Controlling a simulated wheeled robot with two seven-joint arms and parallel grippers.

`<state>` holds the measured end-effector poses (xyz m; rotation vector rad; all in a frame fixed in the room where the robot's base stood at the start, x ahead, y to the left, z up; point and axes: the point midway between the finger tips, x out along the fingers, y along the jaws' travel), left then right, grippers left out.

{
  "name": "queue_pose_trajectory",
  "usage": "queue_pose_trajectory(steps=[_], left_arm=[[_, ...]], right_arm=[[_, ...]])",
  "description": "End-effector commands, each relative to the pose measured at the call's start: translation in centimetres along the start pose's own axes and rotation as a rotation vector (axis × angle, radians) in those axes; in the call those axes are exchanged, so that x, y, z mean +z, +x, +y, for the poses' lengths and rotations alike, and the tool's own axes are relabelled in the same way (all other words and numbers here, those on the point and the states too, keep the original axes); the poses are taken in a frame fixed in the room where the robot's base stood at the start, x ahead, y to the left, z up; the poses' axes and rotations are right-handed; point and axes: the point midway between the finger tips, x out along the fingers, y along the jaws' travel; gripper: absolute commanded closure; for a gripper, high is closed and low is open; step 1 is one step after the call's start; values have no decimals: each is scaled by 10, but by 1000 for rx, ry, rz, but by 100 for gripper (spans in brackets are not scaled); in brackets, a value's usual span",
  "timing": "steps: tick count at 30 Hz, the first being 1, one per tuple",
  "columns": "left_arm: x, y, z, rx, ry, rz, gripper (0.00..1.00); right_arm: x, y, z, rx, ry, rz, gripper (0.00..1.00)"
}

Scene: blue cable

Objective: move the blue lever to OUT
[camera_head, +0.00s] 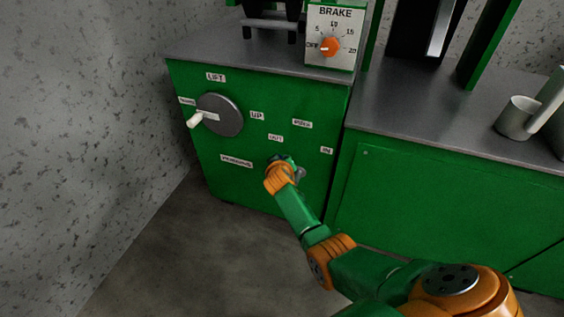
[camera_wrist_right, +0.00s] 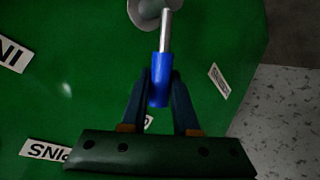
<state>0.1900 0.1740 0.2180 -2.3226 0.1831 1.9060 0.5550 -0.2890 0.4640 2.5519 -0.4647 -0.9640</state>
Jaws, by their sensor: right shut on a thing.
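The blue lever's handle (camera_wrist_right: 159,75) is between the two fingers of my right gripper (camera_wrist_right: 160,90) in the right wrist view. The fingers are shut on the handle. A metal rod (camera_wrist_right: 165,32) joins the handle to a round grey hub (camera_wrist_right: 150,10) on the green panel. In the head view my right gripper (camera_head: 284,162) is at the lower part of the panel and hides the blue handle; a bit of the grey hub (camera_head: 300,174) shows beside it. The OUT label (camera_head: 275,138) is just above the gripper. My left gripper is not in view.
The green cabinet (camera_head: 225,175) also has a grey disc (camera_head: 222,114) with a white handle (camera_head: 195,120). An IN label (camera_head: 327,151) is right of the lever. A brake box (camera_head: 330,38) with an orange knob stands on top. A speckled wall (camera_head: 80,130) is at left.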

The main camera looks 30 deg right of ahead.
Motion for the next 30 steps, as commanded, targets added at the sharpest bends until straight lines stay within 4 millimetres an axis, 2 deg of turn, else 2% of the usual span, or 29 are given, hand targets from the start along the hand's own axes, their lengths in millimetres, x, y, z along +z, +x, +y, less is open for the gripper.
queue_pose_trajectory(steps=[8, 9, 10, 20, 30], left_arm=[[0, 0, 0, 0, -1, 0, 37], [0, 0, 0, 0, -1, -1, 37], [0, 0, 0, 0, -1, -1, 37], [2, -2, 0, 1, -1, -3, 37], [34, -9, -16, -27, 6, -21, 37]], right_arm=[[0, 0, -1, -2, -2, 0, 100], [0, 0, -1, -2, -1, 1, 61], [0, 0, -1, -2, -1, 1, 59], [-1, -3, 0, -1, -1, 0, 59], [-4, -49, 1, -3, -1, 0, 59]])
